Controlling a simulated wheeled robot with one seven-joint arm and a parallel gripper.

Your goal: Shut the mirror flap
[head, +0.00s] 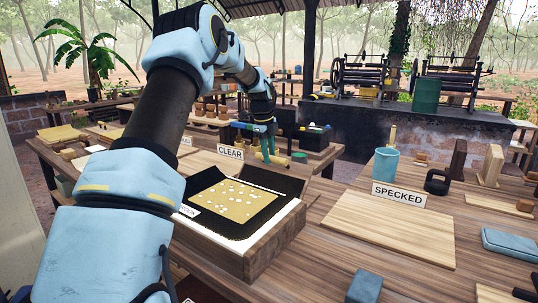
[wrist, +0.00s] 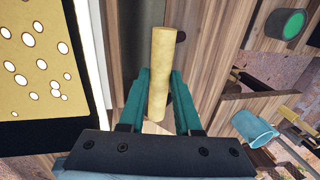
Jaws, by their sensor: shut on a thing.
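My gripper (head: 264,150) is over the far side of a wooden box (head: 262,252). In the wrist view my gripper (wrist: 158,74) has its teal fingers shut on a pale yellow rod (wrist: 165,45), one on each side. The box top carries black cloth and a yellow sheet with pale spots (head: 232,200); the sheet also shows at the left of the wrist view (wrist: 40,60). A dark panel (head: 272,180) slants along the box's far side. I cannot tell whether it is the mirror flap, or whether the rod is joined to it.
A CLEAR sign (head: 230,153) stands behind the box. At right are a SPECKED sign (head: 398,195), a bare wooden board (head: 390,226), a blue cup (head: 386,165) and a black weight (head: 437,182). A blue-grey block (head: 364,287) is at the front. My arm covers the left.

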